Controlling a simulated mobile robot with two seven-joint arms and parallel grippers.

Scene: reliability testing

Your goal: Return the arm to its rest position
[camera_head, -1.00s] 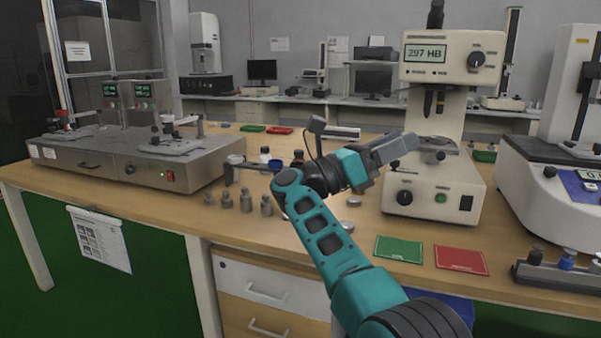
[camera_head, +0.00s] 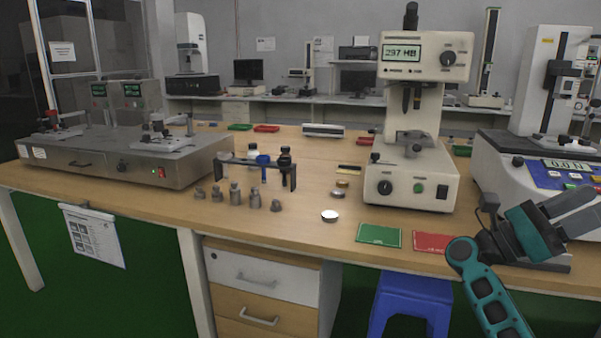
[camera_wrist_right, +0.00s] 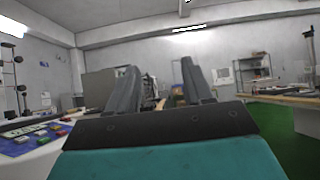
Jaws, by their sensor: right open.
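My right gripper (camera_head: 572,208) is at the right edge of the head view, raised in front of the bench and pointing up to the right. Its teal arm comes in from the bottom right. In the right wrist view its two dark fingers (camera_wrist_right: 160,88) stand apart with nothing between them. My left gripper is not in the head view.
The wooden bench (camera_head: 300,225) holds a hardness tester (camera_head: 415,170), a twin-station machine (camera_head: 110,155), a force tester (camera_head: 500,150), a green mat (camera_head: 379,235) and a red mat (camera_head: 432,243). Small metal weights (camera_head: 235,193) stand near a rack. A blue stool (camera_head: 410,290) is below.

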